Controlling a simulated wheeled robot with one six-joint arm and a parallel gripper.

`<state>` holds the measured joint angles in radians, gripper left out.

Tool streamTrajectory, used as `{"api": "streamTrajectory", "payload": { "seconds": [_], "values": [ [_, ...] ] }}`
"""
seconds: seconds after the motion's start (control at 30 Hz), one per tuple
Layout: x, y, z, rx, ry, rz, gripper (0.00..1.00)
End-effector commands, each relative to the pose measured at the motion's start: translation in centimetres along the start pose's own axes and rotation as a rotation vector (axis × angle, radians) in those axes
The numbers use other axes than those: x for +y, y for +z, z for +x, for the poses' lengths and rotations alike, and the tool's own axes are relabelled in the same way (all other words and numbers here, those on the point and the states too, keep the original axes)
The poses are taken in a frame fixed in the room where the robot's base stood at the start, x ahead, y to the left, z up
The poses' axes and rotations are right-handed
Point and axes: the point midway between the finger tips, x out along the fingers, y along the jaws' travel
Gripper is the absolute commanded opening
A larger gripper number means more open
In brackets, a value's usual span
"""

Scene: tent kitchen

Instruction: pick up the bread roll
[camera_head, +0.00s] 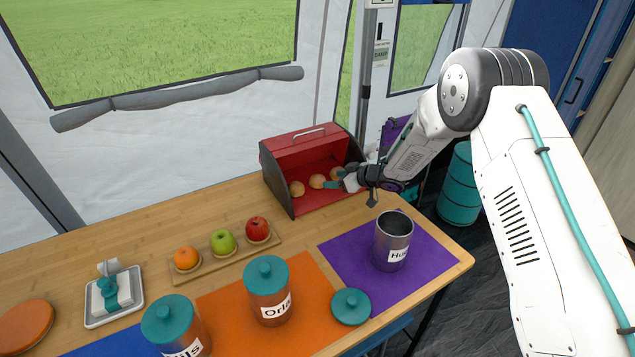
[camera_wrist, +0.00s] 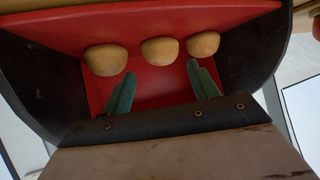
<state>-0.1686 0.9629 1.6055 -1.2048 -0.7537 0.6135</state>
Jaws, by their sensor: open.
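Three tan bread rolls lie in a row inside a red and black bread box (camera_head: 291,195), whose front is open. In the head view they are the left roll (camera_head: 297,188), the middle roll (camera_head: 317,181) and the right roll (camera_head: 337,173). In the wrist view the rolls show at left (camera_wrist: 105,60), middle (camera_wrist: 160,50) and right (camera_wrist: 203,45), on the red inside. My gripper (camera_wrist: 162,90) is open at the box's mouth. Its two teal fingers point at the rolls with an empty gap between them, roughly in line with the middle roll. No finger clearly touches a roll.
A wooden tray (camera_head: 207,272) holds an orange, a green apple and a red apple. A steel canister (camera_head: 392,240) stands open on a purple mat (camera_head: 432,253), its teal lid (camera_head: 350,306) beside it. Two teal-lidded jars stand in front. Bare wooden table (camera_head: 225,205) lies left of the box.

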Motion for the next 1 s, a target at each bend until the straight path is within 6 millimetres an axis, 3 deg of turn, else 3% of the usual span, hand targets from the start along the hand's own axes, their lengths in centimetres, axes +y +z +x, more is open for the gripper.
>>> {"api": "streamTrajectory", "payload": {
  "seconds": [0.5,0.83,0.93,1.0],
  "values": [
    [-0.3,0.4,6.7,0.001,-0.004,-0.001,0.60],
    [-0.2,0.4,7.5,0.001,-0.002,0.001,0.60],
    [-0.2,0.4,7.5,0.001,-0.002,0.001,0.35],
    [-0.2,0.4,7.5,0.001,-0.002,0.001,0.32]
  ]
}}
